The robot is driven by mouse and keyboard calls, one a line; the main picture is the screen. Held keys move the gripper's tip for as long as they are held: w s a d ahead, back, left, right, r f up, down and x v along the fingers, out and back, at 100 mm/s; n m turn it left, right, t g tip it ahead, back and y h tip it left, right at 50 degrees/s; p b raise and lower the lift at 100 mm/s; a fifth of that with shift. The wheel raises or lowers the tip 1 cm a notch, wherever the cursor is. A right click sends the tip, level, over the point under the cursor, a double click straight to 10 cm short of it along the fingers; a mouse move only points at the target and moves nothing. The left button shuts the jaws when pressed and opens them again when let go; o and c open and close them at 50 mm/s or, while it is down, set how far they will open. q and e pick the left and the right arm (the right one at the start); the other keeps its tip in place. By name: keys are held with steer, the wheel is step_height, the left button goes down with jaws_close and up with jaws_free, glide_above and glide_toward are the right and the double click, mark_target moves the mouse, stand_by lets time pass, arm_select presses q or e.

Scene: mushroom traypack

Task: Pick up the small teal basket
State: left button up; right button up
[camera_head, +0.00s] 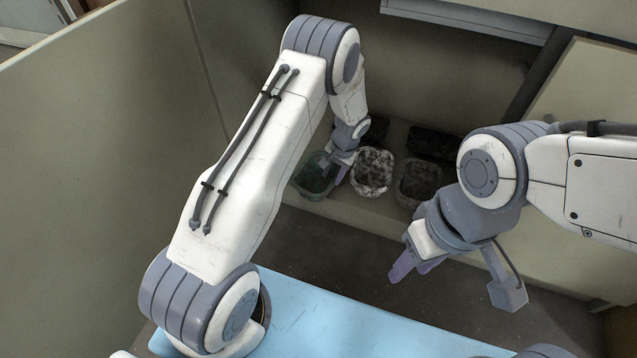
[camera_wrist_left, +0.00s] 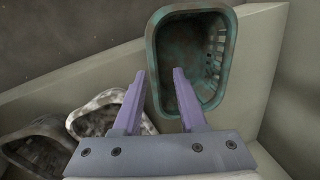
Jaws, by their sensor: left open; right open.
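The small teal basket (camera_head: 314,178) stands on a low ledge in the head view, at the left end of a row of baskets. In the left wrist view the teal basket (camera_wrist_left: 191,20) lies just beyond my fingers, its inside dark and mottled. My left gripper (camera_head: 342,170) is at the basket's right side, open, with the two purple fingers (camera_wrist_left: 160,84) apart. The right fingertip overlaps the basket's lower edge in the wrist view; I cannot tell if they touch. My right gripper (camera_head: 405,268) is open and empty, lower right, away from the baskets.
A white mottled basket (camera_head: 373,170) stands right of the teal one and a dark grey basket (camera_head: 418,182) further right. Black items (camera_head: 433,142) lie behind them. A tall panel (camera_head: 90,170) closes the left side. A light blue surface (camera_head: 340,325) lies in front.

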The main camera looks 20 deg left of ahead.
mark_target(331, 187)
arm_select(q)
step_height(331, 187, down, 5)
steer(key=b, duration=0.4)
steer(key=shift+a, duration=0.15)
jaws_close()
stand_by(1.1)
